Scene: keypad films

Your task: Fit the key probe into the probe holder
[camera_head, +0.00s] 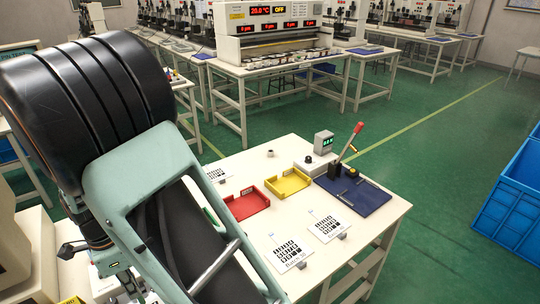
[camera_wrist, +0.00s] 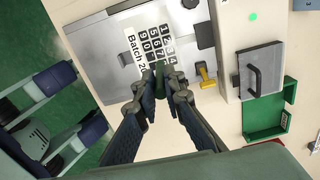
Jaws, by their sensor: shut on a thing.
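My gripper (camera_wrist: 164,88) is in the wrist view, its two dark fingers closed together at the tips. They are shut on a small dark green piece (camera_wrist: 160,99), which seems to be the key probe; the fingers hide most of it. Its tip is over or near the lower edge of a white keypad film (camera_wrist: 133,52) marked "Batch"; I cannot tell whether it touches. The film lies on a grey plate (camera_wrist: 95,50). I cannot single out the probe holder with certainty. In the head view my arm hides the gripper.
In the head view, the table holds a red tray (camera_head: 249,212), a yellow tray (camera_head: 288,194) and a blue mat (camera_head: 376,200).

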